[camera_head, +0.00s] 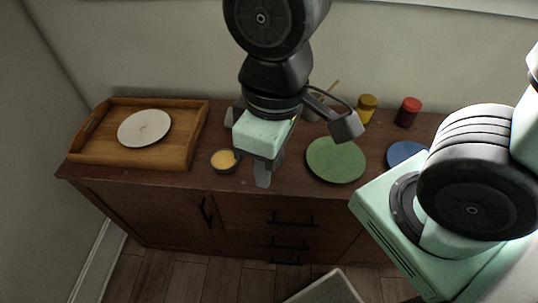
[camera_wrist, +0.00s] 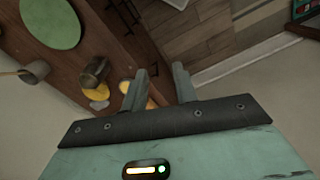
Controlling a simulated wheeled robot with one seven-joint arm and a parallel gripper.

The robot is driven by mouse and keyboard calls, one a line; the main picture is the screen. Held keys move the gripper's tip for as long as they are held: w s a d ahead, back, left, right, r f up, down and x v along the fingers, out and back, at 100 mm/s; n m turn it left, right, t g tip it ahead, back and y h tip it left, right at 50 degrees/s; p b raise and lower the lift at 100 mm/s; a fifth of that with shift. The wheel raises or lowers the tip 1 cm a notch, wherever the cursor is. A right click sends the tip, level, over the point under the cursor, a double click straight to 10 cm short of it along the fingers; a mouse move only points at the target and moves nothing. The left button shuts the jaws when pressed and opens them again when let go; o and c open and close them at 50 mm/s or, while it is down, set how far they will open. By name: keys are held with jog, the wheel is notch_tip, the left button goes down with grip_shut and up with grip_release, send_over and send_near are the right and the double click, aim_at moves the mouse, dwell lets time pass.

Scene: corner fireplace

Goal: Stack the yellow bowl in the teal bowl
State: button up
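My gripper (camera_head: 268,168) hangs over the sideboard near its front edge. Its fingers (camera_wrist: 160,74) stand apart with nothing between them in the wrist view. In the head view, a small round dark-rimmed bowl with yellow inside (camera_head: 225,160) stands left of the fingers. The wrist view shows a yellow bowl-like thing (camera_wrist: 97,91) beside a small pale thing (camera_wrist: 99,105), and another yellow patch (camera_wrist: 125,86) partly behind a finger. I cannot tell clearly which is the yellow bowl. No teal bowl can be made out with certainty; my gripper hides part of the top.
A wooden tray (camera_head: 184,152) with a white plate (camera_head: 145,127) stands at left. A green plate (camera_head: 335,160), blue plate (camera_head: 402,153), yellow jar (camera_head: 367,108) and red jar (camera_head: 408,112) are at right. A dark cup (camera_wrist: 95,73) stands near the yellow things.

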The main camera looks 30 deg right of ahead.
jog(key=w+d+f+m+t+y+b, duration=0.1)
jog(key=w+d+f+m+b, duration=0.3)
jog(key=w, duration=0.4)
jog(key=w+d+f+m+t+y+b, duration=0.1)
jog(key=w+d+f+m+b, duration=0.2)
jog(key=w+f, duration=0.4)
jog(key=w+d+f+m+t+b, duration=0.2)
jog(key=w+d, duration=0.3)
jog(key=d, duration=0.3)
jog(key=w+d+f+m+t+b, duration=0.1)
jog(key=w+d+m+b, duration=0.1)
jog(key=w+d, duration=0.45)
jog(key=shift+d+p+x, duration=0.15)
jog(key=shift+p+x, duration=0.05)
jog(key=shift+x, duration=2.55)
jog(key=shift+d+p+x, duration=0.15)
jog(key=shift+d+x, duration=0.05)
jog(key=shift+x, duration=2.55)
jog(key=shift+d+p+x, duration=0.15)
jog(key=shift+p+x, duration=0.05)
jog(key=shift+x, duration=2.55)
jog(key=shift+s+f, duration=0.15)
grip_shut()
